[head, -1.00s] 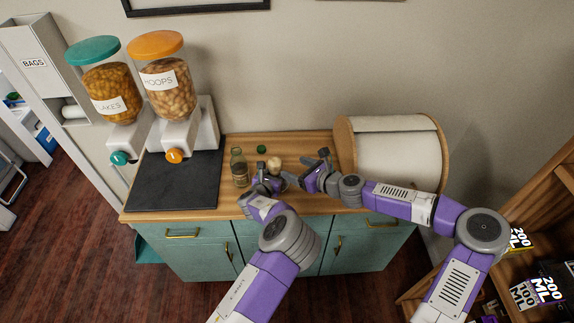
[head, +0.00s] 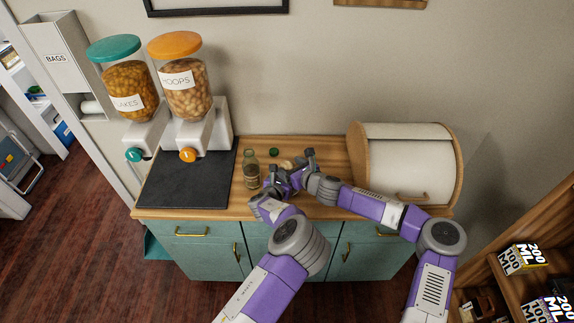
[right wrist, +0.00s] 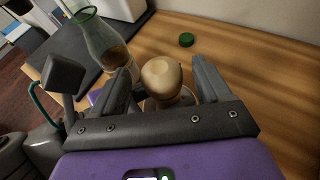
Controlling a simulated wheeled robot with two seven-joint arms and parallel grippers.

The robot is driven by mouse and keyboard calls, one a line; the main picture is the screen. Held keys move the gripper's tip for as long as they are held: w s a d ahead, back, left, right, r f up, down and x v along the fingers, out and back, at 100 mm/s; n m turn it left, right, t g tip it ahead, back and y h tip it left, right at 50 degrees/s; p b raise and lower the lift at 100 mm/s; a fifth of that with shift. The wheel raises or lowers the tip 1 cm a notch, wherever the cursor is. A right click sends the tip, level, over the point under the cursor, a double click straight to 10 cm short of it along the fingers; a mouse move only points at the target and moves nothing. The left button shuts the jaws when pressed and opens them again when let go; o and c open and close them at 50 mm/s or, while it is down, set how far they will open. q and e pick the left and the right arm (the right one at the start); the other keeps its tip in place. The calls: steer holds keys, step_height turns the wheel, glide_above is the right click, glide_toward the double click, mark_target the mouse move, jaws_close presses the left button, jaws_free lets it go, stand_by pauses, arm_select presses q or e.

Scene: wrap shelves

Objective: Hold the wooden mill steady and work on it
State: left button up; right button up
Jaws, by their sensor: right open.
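The wooden mill (right wrist: 162,78) has a pale round knob on top and stands between the two fingers of my right gripper (right wrist: 165,74) in the right wrist view. Those fingers are open, with one on each side of the knob. In the head view only the mill's pale top (head: 287,164) shows beside my right gripper (head: 295,168); its body is hidden. My left gripper (head: 272,184) is low at the mill's near left side in the head view. Its fingers are mostly hidden, so its grip on the mill cannot be made out.
A glass bottle (head: 251,172) stands close left of the mill. A green lid (head: 273,152) lies behind. Bare counter (right wrist: 250,70) lies right of the mill.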

steer(key=shift+x, duration=1.1)
steer(key=shift+c, duration=0.2)
steer(key=c, duration=1)
